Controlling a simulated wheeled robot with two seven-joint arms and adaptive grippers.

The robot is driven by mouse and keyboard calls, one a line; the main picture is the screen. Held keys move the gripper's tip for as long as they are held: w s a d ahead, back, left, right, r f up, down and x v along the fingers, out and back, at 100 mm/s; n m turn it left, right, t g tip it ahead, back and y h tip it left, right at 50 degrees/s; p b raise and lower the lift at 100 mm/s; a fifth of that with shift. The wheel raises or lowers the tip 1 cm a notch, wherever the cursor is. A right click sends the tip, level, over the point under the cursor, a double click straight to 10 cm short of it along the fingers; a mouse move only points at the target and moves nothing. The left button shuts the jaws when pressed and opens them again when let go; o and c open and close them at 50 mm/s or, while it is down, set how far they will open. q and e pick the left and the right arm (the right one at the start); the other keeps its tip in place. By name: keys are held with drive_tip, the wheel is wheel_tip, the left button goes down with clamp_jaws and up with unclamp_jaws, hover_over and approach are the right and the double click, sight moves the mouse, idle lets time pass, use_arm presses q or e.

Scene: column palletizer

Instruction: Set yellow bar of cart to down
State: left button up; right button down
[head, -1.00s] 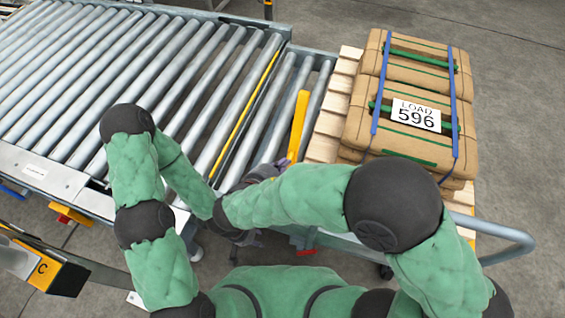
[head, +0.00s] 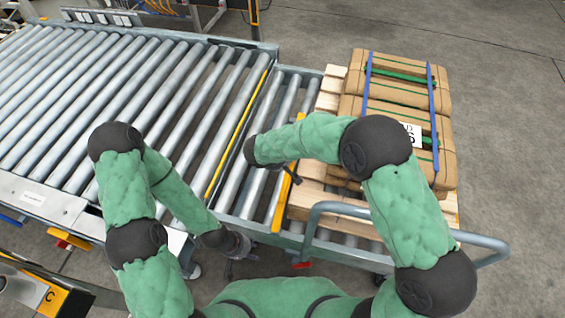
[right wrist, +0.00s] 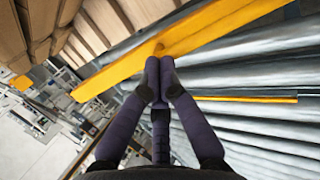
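The yellow bar (head: 284,203) of the cart lies at the left side of the pallet, along the cart rollers, in the head view. My right forearm crosses near its far end and may hide part of it. In the right wrist view the yellow bar (right wrist: 205,35) runs diagonally just beyond the fingertips of my right gripper (right wrist: 157,68). These fingertips are together and overlap the bar's edge; contact is unclear. My left gripper (head: 238,245) is low by the near end of the conveyor, apart from the bar; its fingers are too small to read.
The cart's grey handle rail (head: 450,236) curves around the near right. Strapped brown sacks (head: 400,88) sit on a wooden pallet (head: 335,205) right of the bar. A roller conveyor (head: 110,95) with a thin yellow strip (head: 238,130) fills the left. Grey floor lies free at right.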

drive_tip(key=w+f+g+p, duration=0.1)
drive_tip(key=w+d+f+g+p, duration=0.1)
drive_tip(key=w+f, duration=0.1)
drive_tip(key=w+f+g+y+p, duration=0.1)
drive_tip(key=f, duration=0.1)
drive_tip(key=shift+w+d, duration=0.2)
drive_tip(key=shift+d, duration=0.05)
wheel_tip(320, 180, down, 7)
drive_tip(key=w+g, duration=0.1)
drive_tip(key=w, duration=0.1)
drive_tip(key=shift+w+d+r+g+y+b, duration=0.2)
drive_tip(key=shift+w+d+g+y+b, duration=0.1)
drive_tip(key=shift+w+d+b, duration=0.15)
drive_tip(key=shift+s+f+n, duration=0.15)
drive_tip(key=shift+n, duration=0.15)
drive_tip(key=w+p+v, duration=0.2)
drive_tip(key=p+v, duration=0.2)
drive_tip(key=v, duration=1)
drive_tip(key=shift+d+r, duration=0.25)
drive_tip(key=shift+r, duration=0.15)
drive_tip(key=shift+r+p, duration=0.1)
drive_tip(key=shift+p, duration=0.2)
